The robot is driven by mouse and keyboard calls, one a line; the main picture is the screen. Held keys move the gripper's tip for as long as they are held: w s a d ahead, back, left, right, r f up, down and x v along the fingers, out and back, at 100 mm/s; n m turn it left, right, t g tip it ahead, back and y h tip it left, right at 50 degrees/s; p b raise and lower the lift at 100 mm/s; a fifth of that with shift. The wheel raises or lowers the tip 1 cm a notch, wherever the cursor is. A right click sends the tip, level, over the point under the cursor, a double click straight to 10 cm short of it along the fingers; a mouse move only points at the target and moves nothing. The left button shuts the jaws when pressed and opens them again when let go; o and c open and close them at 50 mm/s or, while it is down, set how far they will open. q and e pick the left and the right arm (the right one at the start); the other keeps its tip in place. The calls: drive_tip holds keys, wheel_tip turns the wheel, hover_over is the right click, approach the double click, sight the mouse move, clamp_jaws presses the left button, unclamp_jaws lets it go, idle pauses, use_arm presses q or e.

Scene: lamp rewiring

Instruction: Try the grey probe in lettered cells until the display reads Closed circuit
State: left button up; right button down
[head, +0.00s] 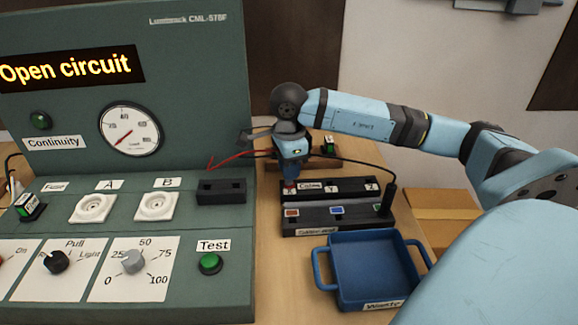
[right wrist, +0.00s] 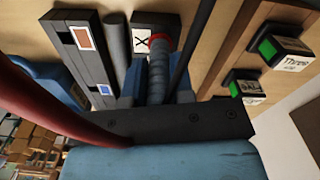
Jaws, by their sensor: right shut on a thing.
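The display (head: 72,68) reads "Open circuit". In the right wrist view my right gripper (right wrist: 157,92) is shut on the grey ribbed probe (right wrist: 157,75). A red ring shows at the probe's far end, beside the cell label X (right wrist: 142,41). Whether its tip is inside the cell is hidden. A red lead (head: 240,157) runs toward the gripper. My left gripper is not in view.
A dark holder (head: 310,222) with coloured patches lies in front of the block; a black upright piece (head: 388,203) stands at its right end. A blue tray (head: 375,265) is nearer. The green test panel (head: 225,205) fills the left. Small green-marked blocks (right wrist: 285,50) stand nearby.

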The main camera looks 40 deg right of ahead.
drive_tip(key=c, duration=0.9)
unclamp_jaws()
wheel_tip(320, 180, up, 5)
drive_tip(key=shift+f+p, duration=0.2)
drive_tip(key=shift+p, duration=0.1)
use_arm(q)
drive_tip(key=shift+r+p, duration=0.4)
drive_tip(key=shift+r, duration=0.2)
use_arm(e)
wheel_tip(320, 180, up, 9)
drive_tip(key=shift+r, duration=0.15)
